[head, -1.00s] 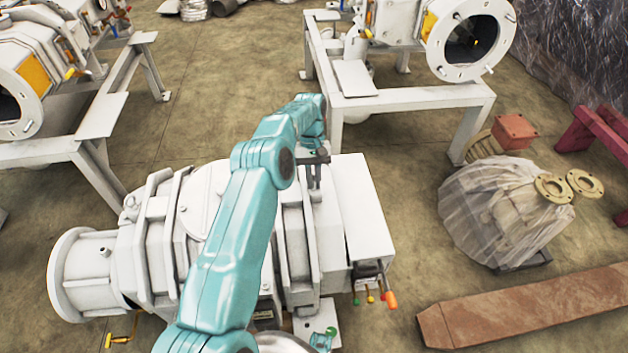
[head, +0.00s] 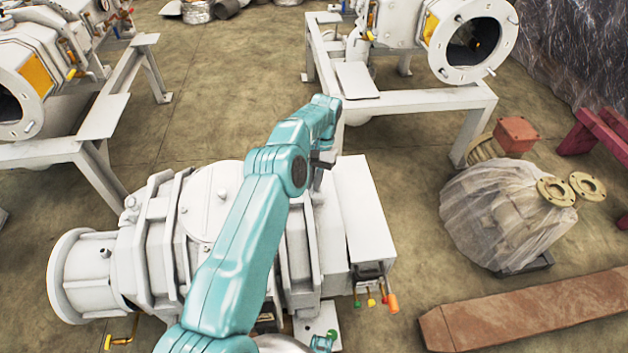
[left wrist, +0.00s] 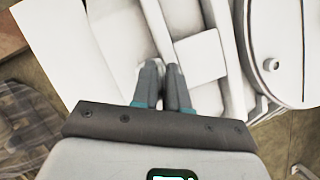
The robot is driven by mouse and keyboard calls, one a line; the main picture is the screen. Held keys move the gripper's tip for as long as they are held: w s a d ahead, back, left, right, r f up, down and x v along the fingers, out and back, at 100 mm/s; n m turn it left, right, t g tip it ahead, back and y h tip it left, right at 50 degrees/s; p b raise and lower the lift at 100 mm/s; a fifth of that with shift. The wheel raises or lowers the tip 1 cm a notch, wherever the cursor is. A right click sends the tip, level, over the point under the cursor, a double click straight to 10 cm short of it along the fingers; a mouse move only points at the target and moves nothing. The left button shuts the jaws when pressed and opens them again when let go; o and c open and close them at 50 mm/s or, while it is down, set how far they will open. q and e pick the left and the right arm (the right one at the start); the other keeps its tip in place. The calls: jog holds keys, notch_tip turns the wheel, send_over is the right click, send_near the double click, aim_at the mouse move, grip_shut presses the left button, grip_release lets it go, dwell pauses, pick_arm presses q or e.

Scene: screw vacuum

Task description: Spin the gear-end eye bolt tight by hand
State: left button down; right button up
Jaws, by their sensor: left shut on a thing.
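The white vacuum machine (head: 212,198) lies along the floor in front of me. My left arm reaches across it, and my left gripper (head: 317,180) points down at its top near the right end, partly hidden by my wrist. In the left wrist view, the left gripper (left wrist: 168,72) has its two dark fingers close together over the white housing. It is shut on the eye bolt, of which only a small pale bit (left wrist: 172,66) shows between the fingertips. The bolt's thread and seat are hidden. My right gripper does not show.
A white box-shaped end cover (head: 362,212) stands right beside the gripper. Coloured handles (head: 372,300) stick out below it. A wrapped machine (head: 500,215) and a rusty beam (head: 530,305) lie to the right. Other machines on white frames (head: 400,105) stand behind.

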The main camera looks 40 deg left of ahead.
pick_arm(q)
jog(key=shift+w+r, duration=0.1)
jog(key=shift+r, duration=0.05)
jog(key=c, duration=1.2)
grip_release()
notch_tip(320, 180, up, 20)
jog(key=p, duration=0.8)
